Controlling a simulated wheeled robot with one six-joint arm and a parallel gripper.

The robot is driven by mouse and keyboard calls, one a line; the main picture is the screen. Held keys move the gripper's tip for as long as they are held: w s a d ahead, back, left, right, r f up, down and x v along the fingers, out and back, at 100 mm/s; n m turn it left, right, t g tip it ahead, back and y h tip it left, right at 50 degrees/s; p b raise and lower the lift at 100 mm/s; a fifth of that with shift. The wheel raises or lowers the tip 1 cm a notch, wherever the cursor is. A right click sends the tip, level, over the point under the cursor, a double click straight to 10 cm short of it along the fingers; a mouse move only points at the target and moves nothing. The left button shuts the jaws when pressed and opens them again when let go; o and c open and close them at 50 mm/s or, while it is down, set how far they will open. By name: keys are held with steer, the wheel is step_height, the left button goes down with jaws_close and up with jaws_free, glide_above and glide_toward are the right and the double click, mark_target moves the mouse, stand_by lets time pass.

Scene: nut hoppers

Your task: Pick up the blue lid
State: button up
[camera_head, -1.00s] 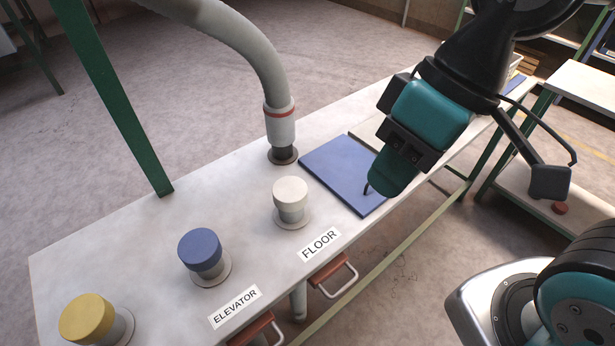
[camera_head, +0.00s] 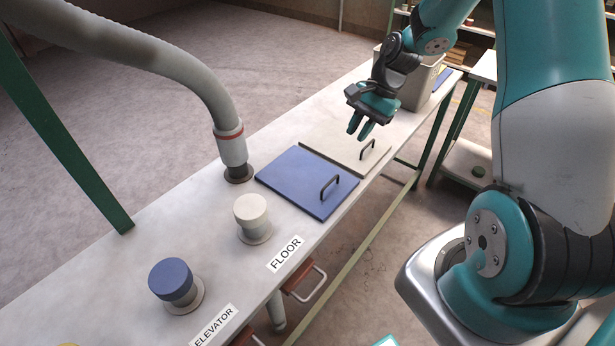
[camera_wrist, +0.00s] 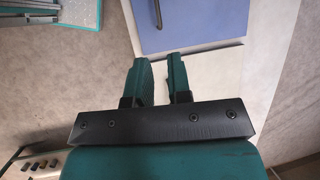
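The blue lid (camera_head: 300,187) is a flat square panel with a dark arched handle (camera_head: 329,187) near its right side. It lies on the white bench beside a beige lid (camera_head: 340,145). My gripper (camera_head: 360,129) is in the air over the beige lid, apart from the blue lid and its handle. In the wrist view, my gripper (camera_wrist: 162,70) shows two teal fingers with a gap and nothing between them. The blue lid (camera_wrist: 200,25) is beyond the fingertips there, with part of its handle at the top edge.
A grey bin (camera_head: 425,85) stands behind my gripper on the bench. A white-capped post (camera_head: 251,210), a blue-capped post (camera_head: 172,280) and a thick hose (camera_head: 190,75) stand left of the lid. A green post (camera_head: 70,150) rises at the left.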

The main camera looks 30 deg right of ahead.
glide_toward(333, 179)
steer(key=p+x, duration=0.1)
steer(key=x, duration=0.4)
steer(key=shift+w+a, duration=0.1)
steer(key=shift+w, duration=0.05)
steer(key=shift+p+x, duration=0.6)
steer(key=shift+x, duration=2.15)
jaws_close()
